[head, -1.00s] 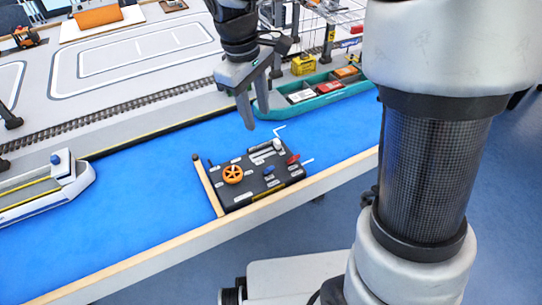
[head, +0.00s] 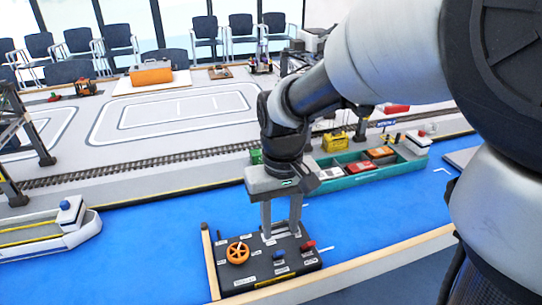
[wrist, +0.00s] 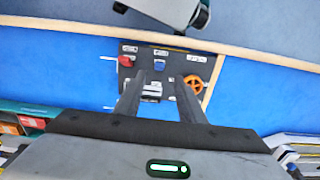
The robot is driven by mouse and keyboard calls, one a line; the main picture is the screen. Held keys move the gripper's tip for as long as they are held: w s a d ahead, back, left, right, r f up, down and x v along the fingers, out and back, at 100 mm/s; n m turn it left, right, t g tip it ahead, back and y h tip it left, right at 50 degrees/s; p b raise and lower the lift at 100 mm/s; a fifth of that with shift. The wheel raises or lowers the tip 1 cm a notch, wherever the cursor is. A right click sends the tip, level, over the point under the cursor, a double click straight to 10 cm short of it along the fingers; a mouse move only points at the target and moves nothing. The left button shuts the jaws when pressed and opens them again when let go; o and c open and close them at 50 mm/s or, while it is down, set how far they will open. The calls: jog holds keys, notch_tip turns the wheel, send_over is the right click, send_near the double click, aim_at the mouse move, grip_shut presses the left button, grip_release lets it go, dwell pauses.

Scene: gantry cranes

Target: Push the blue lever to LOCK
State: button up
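The blue lever (head: 278,255) is a small blue knob near the front middle of a black control panel (head: 228,277) on the blue surface. The lever also shows in the wrist view (wrist: 159,65), just beyond the fingertips and between their lines. The labels around it are too small to read, so I cannot tell its setting. My gripper (head: 281,234) is open and empty, pointing down over the back part of the panel. In the wrist view its two fingers (wrist: 160,75) stand apart. I cannot tell whether they touch the panel.
On the panel, an orange wheel (head: 237,253) is left of the blue lever and a red lever (head: 307,246) is right of it. A wooden edge (head: 345,259) runs along the front. A teal barge (head: 350,180) lies behind, and a white boat (head: 45,236) lies left.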

aim_at(278, 254)
notch_tip(278, 254, down, 10)
jog(key=shift+r+b, duration=0.15)
jog(key=shift+b, duration=1.05)
jog(key=shift+c, duration=0.4)
grip_shut()
